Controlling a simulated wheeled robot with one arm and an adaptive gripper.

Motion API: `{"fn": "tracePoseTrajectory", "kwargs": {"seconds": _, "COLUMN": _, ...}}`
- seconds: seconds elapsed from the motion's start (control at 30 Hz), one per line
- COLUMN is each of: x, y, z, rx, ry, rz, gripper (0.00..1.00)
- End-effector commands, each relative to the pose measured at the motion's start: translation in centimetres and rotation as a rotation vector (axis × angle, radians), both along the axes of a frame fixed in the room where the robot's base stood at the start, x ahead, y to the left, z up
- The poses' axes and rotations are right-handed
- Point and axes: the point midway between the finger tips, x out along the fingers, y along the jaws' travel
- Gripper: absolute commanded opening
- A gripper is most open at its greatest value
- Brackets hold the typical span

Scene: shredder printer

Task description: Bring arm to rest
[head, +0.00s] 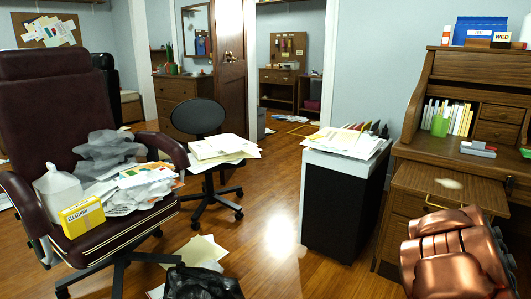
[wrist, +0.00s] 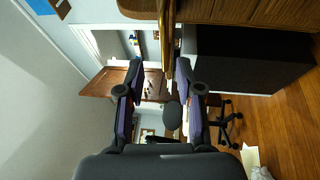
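My gripper (wrist: 158,72) shows in the wrist view with its two dark fingers apart, and nothing is held between them. The wrist view is turned on its side. My copper-coloured arm (head: 455,255) fills the lower right of the head view, in front of the wooden roll-top desk (head: 410,150). My gripper does not show in the head view. In the wrist view, wooden desk parts (wrist: 235,12) lie close along the top edge, and a gap to the desk cannot be judged.
A black cabinet with a light top (head: 338,205) stands left of the desk, with papers on it. An office chair (head: 205,125) and a maroon armchair (head: 50,110) hold papers. A black bag (head: 200,283) lies in front. Wooden floor (head: 265,185) is clear between.

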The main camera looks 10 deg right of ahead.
Motion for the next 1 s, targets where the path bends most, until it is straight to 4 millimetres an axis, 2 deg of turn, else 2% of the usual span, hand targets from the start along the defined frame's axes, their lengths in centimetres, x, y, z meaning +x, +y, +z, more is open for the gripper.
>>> {"fn": "tracePoseTrajectory", "kwargs": {"seconds": 0.03, "x": 0.3, "y": 0.3, "z": 2.2, "rx": 0.028, "ry": 0.007, "rz": -0.013, "gripper": 0.36}}
{"fn": "tracePoseTrajectory", "kwargs": {"seconds": 0.1, "x": 0.4, "y": 0.6, "z": 3.8, "rx": 0.087, "ry": 0.027, "rz": -0.045, "gripper": 0.36}}
{"fn": "tracePoseTrajectory", "kwargs": {"seconds": 0.27, "x": 0.2, "y": 1.5, "z": 6.8, "rx": 0.248, "ry": 0.075, "rz": -0.129, "gripper": 0.36}}
{"fn": "tracePoseTrajectory", "kwargs": {"seconds": 0.47, "x": -0.8, "y": 3.8, "z": 9.9, "rx": 0.457, "ry": 0.134, "rz": -0.231, "gripper": 0.36}}
{"fn": "tracePoseTrajectory", "kwargs": {"seconds": 0.77, "x": -3.8, "y": 9.5, "z": 13.8, "rx": 0.779, "ry": 0.233, "rz": -0.377, "gripper": 0.36}}
{"fn": "tracePoseTrajectory", "kwargs": {"seconds": 1.0, "x": -7.6, "y": 16.1, "z": 16.6, "rx": 1.026, "ry": 0.346, "rz": -0.495, "gripper": 0.36}}
